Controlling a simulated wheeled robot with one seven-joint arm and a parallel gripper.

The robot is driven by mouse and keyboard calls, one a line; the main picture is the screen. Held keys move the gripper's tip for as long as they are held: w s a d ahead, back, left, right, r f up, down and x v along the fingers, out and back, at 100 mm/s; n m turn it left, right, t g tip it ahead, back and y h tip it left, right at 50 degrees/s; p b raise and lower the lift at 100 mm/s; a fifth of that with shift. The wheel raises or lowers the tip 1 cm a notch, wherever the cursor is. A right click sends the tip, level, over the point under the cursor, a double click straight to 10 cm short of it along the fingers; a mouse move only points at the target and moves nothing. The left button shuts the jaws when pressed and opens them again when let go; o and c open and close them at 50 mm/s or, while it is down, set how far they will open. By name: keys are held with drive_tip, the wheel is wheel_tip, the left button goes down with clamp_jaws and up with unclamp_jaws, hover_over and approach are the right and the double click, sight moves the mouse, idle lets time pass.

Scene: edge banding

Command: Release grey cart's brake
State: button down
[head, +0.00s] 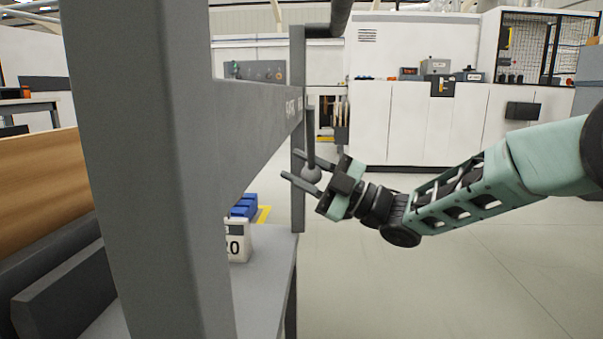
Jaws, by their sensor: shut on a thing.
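The grey cart (170,190) fills the left of the head view, with a thick near post, a side rail with partly legible lettering and a far post. A dark lever (310,130), which looks like the brake lever, stands nearly vertical beside the far post. Its round grey ball knob (311,174) is at the lower end. My gripper (291,165) reaches in from the right with its two fingers on either side of the knob, shut on it. The fingertips extend past the knob toward the far post. Part of the knob is hidden by the fingers.
A white block marked "20" (238,243) and blue bins (244,206) show through the cart's frame. A wooden board (40,190) lies at left. White cabinets (430,125) stand along the back. The floor (450,280) at right is clear.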

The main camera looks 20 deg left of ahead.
drive_tip(key=c, duration=1)
unclamp_jaws()
drive_tip(key=shift+d, duration=0.1)
drive_tip(key=p+v, duration=0.5)
drive_tip(key=v, duration=1.2)
drive_tip(key=shift+d, duration=0.1)
